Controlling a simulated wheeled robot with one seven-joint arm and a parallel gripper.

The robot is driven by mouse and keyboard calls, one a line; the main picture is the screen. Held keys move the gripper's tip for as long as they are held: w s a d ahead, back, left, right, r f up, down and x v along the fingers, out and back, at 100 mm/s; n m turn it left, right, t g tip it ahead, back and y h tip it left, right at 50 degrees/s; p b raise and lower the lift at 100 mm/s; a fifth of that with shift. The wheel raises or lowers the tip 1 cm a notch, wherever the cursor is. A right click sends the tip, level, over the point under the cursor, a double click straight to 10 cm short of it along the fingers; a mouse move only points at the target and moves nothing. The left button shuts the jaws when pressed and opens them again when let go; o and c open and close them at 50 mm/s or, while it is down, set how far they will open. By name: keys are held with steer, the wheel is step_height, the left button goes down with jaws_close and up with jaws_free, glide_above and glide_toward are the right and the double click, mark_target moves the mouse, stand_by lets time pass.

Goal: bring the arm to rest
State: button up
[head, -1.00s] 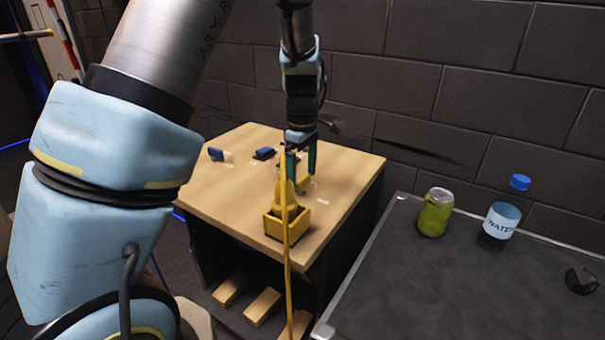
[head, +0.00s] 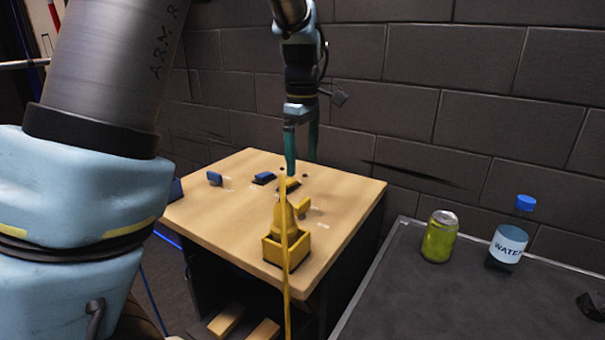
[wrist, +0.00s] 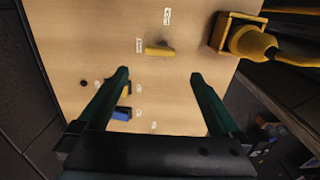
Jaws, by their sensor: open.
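My gripper (head: 302,158) is above the far part of the wooden table (head: 235,225) in the head view, its fingers pointing down. In the wrist view my gripper (wrist: 160,75) shows two green fingers spread wide with nothing between them. Below it on the table are a yellow block (wrist: 159,50) and a blue block (wrist: 121,114). A yellow piece is partly hidden behind the left finger. My arm reaches in from the upper left of the head view.
A yellow box with a cone-like yellow part (head: 285,243) stands at the table's near edge, with a yellow cord hanging down. Blue blocks (head: 264,178) lie farther back. A grey counter (head: 400,300) at right holds a green can (head: 439,238) and a water bottle (head: 507,247). A brick wall stands behind.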

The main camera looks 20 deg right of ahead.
steer(key=shift+r, duration=0.15)
steer(key=a+f+m, duration=0.4)
steer(key=a, duration=1.1)
steer(key=s+a+f+m, duration=0.2)
steer(key=s+a, duration=0.2)
steer(key=a, duration=0.2)
steer(key=s+a+f+m+t, duration=0.1)
steer(key=s+a+f+m, duration=0.1)
steer(key=a, duration=0.5)
steer(key=shift+s+f+m+t, duration=0.3)
steer(key=shift+s+m, duration=0.3)
steer(key=shift+s, duration=0.5)
